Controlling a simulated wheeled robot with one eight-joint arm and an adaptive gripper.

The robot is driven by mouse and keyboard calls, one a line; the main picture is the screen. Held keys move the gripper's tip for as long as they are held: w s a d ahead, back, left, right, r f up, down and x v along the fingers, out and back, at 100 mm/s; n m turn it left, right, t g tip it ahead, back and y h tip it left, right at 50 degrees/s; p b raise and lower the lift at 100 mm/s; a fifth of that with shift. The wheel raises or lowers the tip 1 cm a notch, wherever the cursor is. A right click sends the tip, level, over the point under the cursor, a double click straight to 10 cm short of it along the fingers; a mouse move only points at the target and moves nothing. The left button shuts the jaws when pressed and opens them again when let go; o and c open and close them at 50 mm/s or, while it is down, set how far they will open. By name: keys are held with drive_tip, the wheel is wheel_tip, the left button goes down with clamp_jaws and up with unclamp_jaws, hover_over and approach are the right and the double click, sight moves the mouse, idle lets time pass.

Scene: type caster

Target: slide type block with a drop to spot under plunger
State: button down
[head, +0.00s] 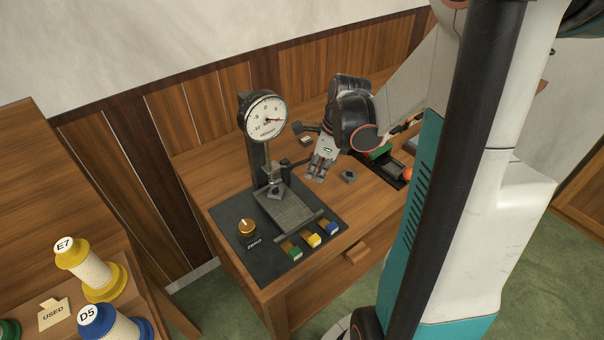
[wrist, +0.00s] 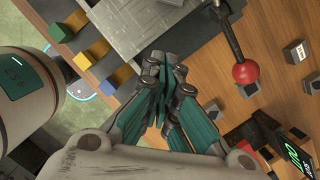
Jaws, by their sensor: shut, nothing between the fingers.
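A dial gauge (head: 265,115) stands on a dark base, its thin plunger (head: 267,165) pointing down at a grey metal plate (head: 285,210). A small grey piece (head: 275,191) sits under the plunger; I cannot tell whether it is a type block. Grey type blocks lie on the wood: one (head: 348,177) right of my gripper, one (head: 306,140) behind it. The wrist view shows blocks (wrist: 295,52) and (wrist: 247,89) at right. Their marks are too small to identify a drop. My gripper (head: 318,175) is shut and empty, right of the gauge; its fingers (wrist: 160,65) overlap the plate in the wrist view.
Blue (head: 332,227), yellow (head: 313,240) and green (head: 292,252) blocks line the base's front. A brass knob (head: 247,227) is at its left. A red ball lever (wrist: 246,73) and a digital display (wrist: 280,140) are at right in the wrist view. Spools (head: 95,275) stand lower left.

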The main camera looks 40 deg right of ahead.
sight(285, 194)
drive_tip(key=b+x, duration=0.3)
drive_tip(key=x, duration=0.5)
drive_tip(key=shift+w+f, duration=0.1)
drive_tip(key=shift+f, duration=0.15)
drive_tip(key=shift+w+a+f+b, duration=0.1)
drive_tip(key=shift+w+a+b, duration=0.2)
drive_tip(key=shift+w+a, duration=1.15)
drive_tip(key=shift+w, duration=0.05)
drive_tip(key=shift+w+a, duration=0.4)
drive_tip(key=shift+w, duration=0.05)
drive_tip(key=shift+w+a, duration=0.25)
